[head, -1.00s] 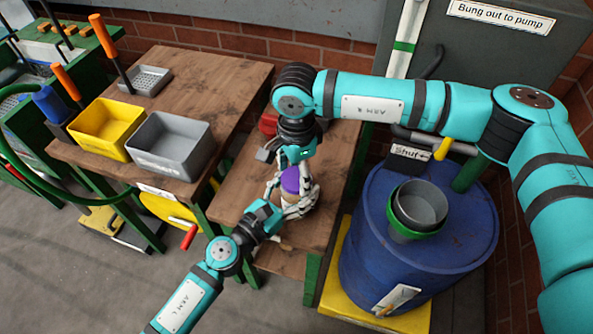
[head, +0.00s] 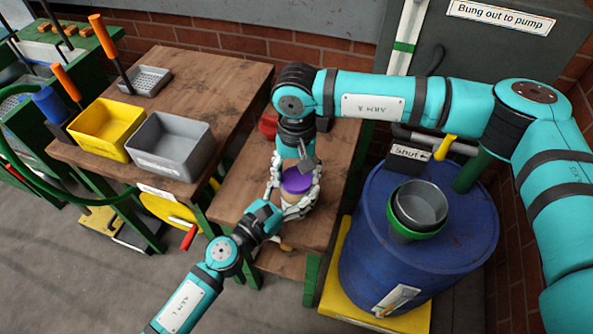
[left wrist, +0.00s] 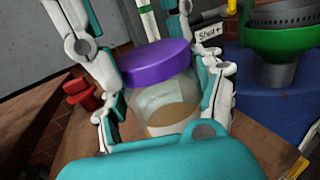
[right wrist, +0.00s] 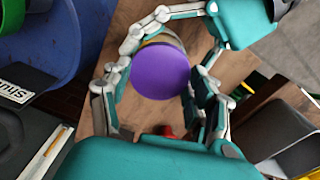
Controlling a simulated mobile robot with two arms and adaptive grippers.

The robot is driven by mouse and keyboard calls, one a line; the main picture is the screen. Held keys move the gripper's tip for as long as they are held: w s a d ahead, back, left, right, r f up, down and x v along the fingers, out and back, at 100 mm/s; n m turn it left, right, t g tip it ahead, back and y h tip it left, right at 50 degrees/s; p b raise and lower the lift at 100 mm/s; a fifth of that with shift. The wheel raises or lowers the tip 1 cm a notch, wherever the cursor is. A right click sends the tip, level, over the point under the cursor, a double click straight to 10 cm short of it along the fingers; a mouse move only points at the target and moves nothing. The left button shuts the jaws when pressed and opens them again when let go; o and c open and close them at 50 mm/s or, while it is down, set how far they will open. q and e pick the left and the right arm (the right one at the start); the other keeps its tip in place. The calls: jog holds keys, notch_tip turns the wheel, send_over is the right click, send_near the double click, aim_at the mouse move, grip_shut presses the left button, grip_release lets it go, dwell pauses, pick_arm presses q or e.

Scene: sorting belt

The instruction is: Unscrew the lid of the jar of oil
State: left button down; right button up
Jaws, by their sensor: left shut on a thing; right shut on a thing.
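The jar of oil (left wrist: 168,110) is clear glass with an unreadable pale label and amber contents low inside. It is upright over the small wooden table in the head view. Its purple lid (head: 297,181) sits on the jar's mouth; I cannot tell how tight it is. My left gripper (left wrist: 165,98) is shut on the jar's body, a finger on each side below the lid. My right gripper (right wrist: 160,80) comes from above and is shut around the purple lid, whose round top fills the space between its fingers in the right wrist view.
A blue drum (head: 432,240) with a funnel (head: 420,205) stands right of the small table (head: 240,190). A yellow bin (head: 105,125) and a grey bin (head: 170,147) sit on the bigger table at left. A red object (head: 268,124) lies behind the jar.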

aim_at(297, 178)
jog(key=shift+r, duration=0.15)
jog(key=shift+r, duration=0.95)
jog(key=shift+r, duration=2)
pick_arm(q)
jog(key=shift+c, duration=0.3)
grip_release()
